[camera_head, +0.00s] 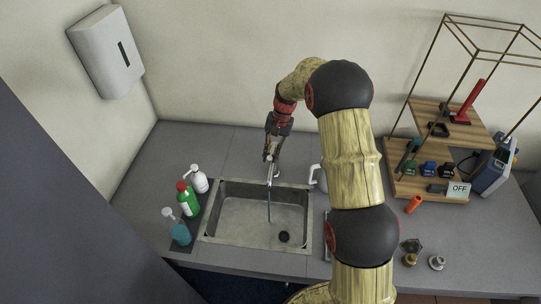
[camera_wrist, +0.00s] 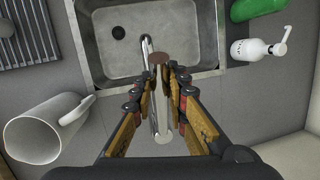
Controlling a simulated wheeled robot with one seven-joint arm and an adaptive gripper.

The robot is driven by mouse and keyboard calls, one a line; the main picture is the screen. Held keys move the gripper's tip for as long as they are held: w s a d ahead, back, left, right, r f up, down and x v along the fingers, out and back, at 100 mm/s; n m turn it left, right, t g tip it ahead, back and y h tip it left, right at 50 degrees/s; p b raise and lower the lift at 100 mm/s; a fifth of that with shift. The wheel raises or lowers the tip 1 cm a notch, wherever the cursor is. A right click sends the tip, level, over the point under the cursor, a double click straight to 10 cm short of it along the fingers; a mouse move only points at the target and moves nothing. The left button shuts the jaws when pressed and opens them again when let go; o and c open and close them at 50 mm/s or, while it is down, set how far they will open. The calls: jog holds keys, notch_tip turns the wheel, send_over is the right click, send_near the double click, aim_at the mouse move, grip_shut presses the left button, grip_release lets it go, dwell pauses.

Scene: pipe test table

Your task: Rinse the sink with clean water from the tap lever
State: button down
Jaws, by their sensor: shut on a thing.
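The sink (camera_head: 238,213) is a grey steel basin set in the counter. Its dark round drain (camera_head: 284,237) also shows in the wrist view (camera_wrist: 119,32). The tap (camera_head: 270,176) stands at the sink's back edge with its spout over the basin. The fingers hide part of the lever and the tap.
A white jug (camera_wrist: 45,127) stands close right of the tap. A wooden rack (camera_head: 430,188) fills the right side.

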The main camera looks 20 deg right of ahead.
jog(key=shift+w+d+r+g+y+p, duration=0.25)
jog(key=shift+w+r+g+p, duration=0.25)
jog(key=shift+r+g+p, duration=0.15)
jog(key=shift+w+d+r+g+y+p, duration=0.15)
jog(key=shift+w+r+g+y+p, duration=0.1)
jog(key=shift+w+r+g+p, duration=0.3)
jog(key=shift+s, duration=0.1)
jog(key=c, duration=1.7)
grip_release()
jog(key=v, duration=1.2)
jog(key=shift+d, duration=0.1)
jog(key=shift+f, duration=0.1)
